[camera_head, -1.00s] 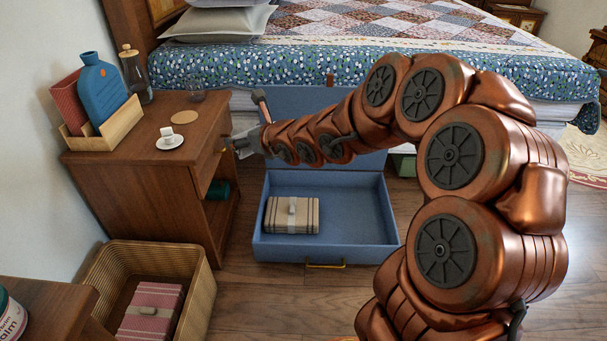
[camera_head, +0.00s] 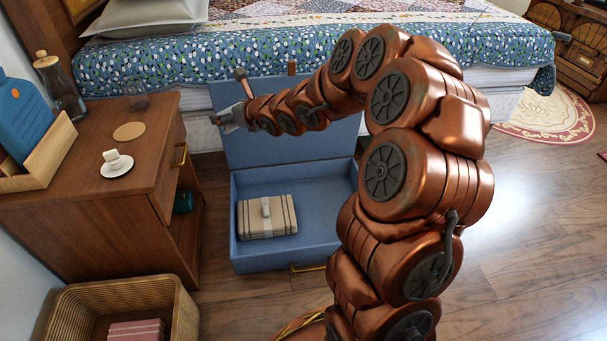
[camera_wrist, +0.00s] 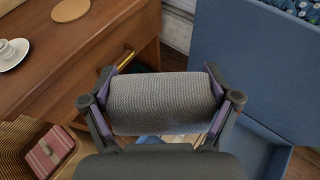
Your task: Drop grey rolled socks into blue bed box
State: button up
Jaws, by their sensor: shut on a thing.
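In the wrist view my gripper (camera_wrist: 162,104) is shut on the grey rolled socks (camera_wrist: 160,100), a ribbed grey roll held between its two fingers. In the head view my gripper (camera_head: 228,119) is at the left edge of the blue bed box's raised lid, above the nightstand side of the box; the socks cannot be made out there. The blue bed box (camera_head: 325,190) stands open on the floor by the bed and also shows in the wrist view (camera_wrist: 265,150). A beige striped folded bundle with a band (camera_head: 266,217) lies in its left part. My arm covers its right side.
A wooden nightstand (camera_head: 75,205) stands left of the box, with a cup on a saucer (camera_head: 116,165), a round coaster (camera_head: 129,131) and a glass bottle (camera_head: 62,88). A wicker basket (camera_head: 185,310) is at front left. The box floor right of the bundle is bare.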

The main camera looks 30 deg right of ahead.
jog(key=w+d+f, duration=0.2)
jog(key=d+f, duration=0.7)
jog(key=f, duration=0.2)
jog(key=w+d+f, duration=0.2)
jog(key=d+f, duration=0.8)
jog(key=f, duration=0.1)
jog(key=s+d+f+y+b, duration=0.1)
jog(key=s+f, duration=0.1)
jog(key=f, duration=0.7)
jog(key=s+d+f+n+y+b, duration=0.1)
jog(key=s+d+f+b, duration=0.1)
jog(key=f, duration=0.8)
jog(key=shift+n, duration=0.3)
jog(key=shift+s, duration=0.1)
jog(key=o, duration=0.8)
jog(key=shift+o, duration=0.2)
jog(key=shift+r, duration=0.1)
jog(key=v, duration=1.2)
jog(key=shift+r, duration=0.25)
